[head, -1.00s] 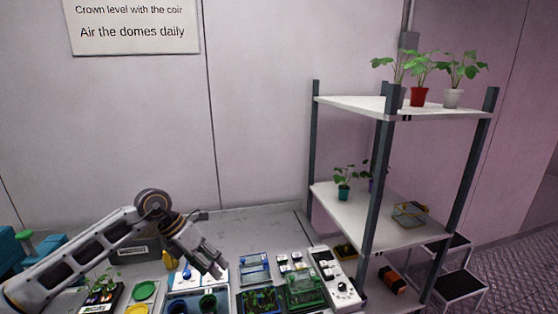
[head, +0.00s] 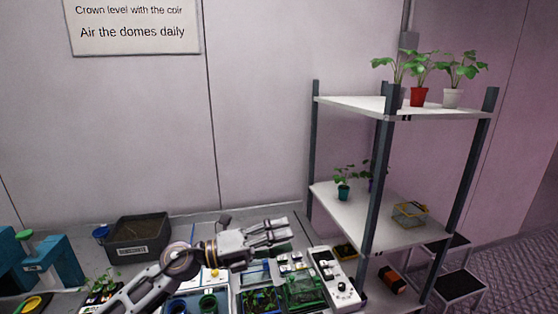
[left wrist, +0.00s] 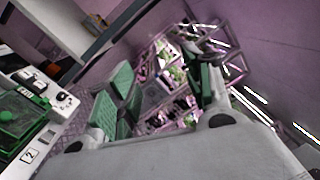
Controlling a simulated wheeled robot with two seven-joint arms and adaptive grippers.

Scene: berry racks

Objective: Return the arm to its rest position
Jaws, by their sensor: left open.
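My left arm comes in from the bottom left in the head view and reaches over the workbench. My left gripper (head: 275,234) is open and empty, pointing right above the small trays and white switch units. My right gripper is not in view.
The shelf rack (head: 377,190) with potted plants stands right of the gripper. A grey soil bin (head: 138,240) sits at the back left. A white control box (head: 341,284) and a green-lidded tray (head: 303,290) lie below the gripper.

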